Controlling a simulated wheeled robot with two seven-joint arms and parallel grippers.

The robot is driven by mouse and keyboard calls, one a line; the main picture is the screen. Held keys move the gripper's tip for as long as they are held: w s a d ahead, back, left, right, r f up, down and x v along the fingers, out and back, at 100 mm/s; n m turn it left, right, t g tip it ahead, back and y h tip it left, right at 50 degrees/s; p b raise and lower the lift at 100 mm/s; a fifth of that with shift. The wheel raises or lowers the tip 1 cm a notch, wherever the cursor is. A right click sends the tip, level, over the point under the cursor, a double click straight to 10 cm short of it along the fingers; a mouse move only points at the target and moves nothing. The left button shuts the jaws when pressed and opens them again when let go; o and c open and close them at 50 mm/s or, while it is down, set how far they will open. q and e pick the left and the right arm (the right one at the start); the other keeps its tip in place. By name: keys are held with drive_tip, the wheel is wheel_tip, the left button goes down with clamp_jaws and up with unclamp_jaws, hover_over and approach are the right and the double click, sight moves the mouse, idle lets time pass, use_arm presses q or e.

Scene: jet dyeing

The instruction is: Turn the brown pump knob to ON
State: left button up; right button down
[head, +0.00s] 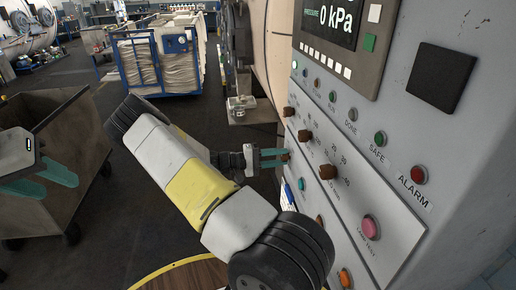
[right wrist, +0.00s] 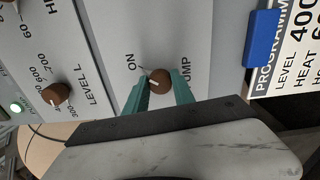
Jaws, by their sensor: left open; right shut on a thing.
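The brown pump knob (right wrist: 158,81) sits on the light grey panel in the right wrist view, between the labels ON and PUMP. A short white mark shows on its face, lying roughly across the picture; its exact setting is hard to tell. My right gripper (right wrist: 160,92) has its two teal fingers on either side of the knob, shut on it. In the head view my right gripper (head: 283,157) reaches the panel's left edge, and its fingertips largely hide the knob (head: 286,154). My left gripper (head: 52,181) is open and empty at the far left.
A brown bin (head: 60,170) stands by my left gripper. A blue cart (head: 160,65) with pale fabric stands behind.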

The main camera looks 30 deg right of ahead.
idle(0.4)
drive_tip(key=c, duration=1.1)
unclamp_jaws()
drive_tip(key=shift+o, duration=0.2)
drive_tip(key=shift+a, duration=0.1)
drive_tip(key=v, duration=0.7)
drive_tip(key=shift+a, duration=0.35)
drive_tip(key=shift+w, duration=0.1)
